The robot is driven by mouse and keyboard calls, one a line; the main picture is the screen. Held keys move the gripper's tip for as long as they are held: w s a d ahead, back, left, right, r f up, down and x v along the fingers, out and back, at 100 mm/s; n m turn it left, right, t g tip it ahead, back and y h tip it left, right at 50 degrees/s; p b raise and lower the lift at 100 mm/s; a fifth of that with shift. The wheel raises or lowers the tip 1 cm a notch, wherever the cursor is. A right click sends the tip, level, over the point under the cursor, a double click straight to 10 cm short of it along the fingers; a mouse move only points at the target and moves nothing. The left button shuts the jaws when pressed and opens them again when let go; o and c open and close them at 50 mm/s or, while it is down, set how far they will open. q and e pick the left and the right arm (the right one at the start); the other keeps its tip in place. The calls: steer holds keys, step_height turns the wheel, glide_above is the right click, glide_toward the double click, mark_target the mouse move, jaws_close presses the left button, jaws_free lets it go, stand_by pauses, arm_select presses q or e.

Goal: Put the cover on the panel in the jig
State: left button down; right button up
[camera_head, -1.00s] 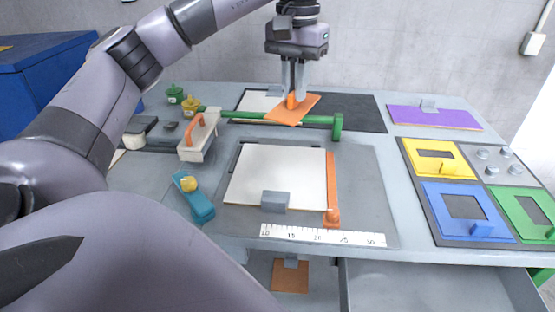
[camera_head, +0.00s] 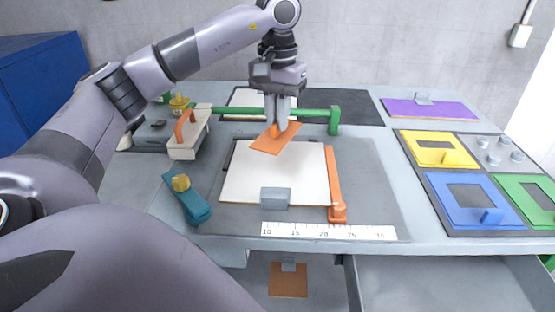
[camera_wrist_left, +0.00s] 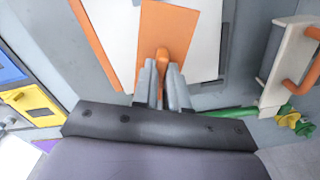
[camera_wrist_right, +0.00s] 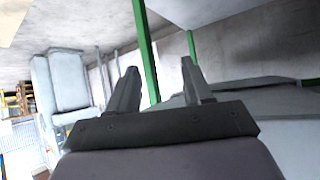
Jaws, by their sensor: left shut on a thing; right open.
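The orange cover (camera_head: 268,145), a flat plate with a raised handle, is in my left gripper (camera_head: 277,126). The gripper is shut on the handle, and the cover hangs over the far edge of the white panel (camera_head: 255,180). The panel lies in the jig, a grey board (camera_head: 375,190) with an orange bar (camera_head: 334,185) along the panel's right side. In the left wrist view the cover (camera_wrist_left: 165,35) overlaps the panel (camera_wrist_left: 205,45); its exact height is unclear. My right gripper (camera_wrist_right: 161,72) is open and empty, away from the table.
A green bar (camera_head: 265,113) runs behind the panel. A grey block (camera_head: 275,197) sits at its front edge, with a ruler (camera_head: 325,231) below. A teal clamp (camera_head: 187,200) and an orange-handled brush (camera_head: 188,140) stand left. Yellow (camera_head: 435,148), blue (camera_head: 465,200) and green plates lie right.

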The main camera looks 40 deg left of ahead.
mark_target(277, 133)
arm_select(q)
step_height(277, 133, down, 4)
steer(key=shift+f, duration=2.25)
steer(key=shift+f+b, duration=0.15)
steer(key=shift+b, duration=0.15)
steer(key=c, duration=1.2)
jaws_free()
steer(key=shift+o, duration=0.2)
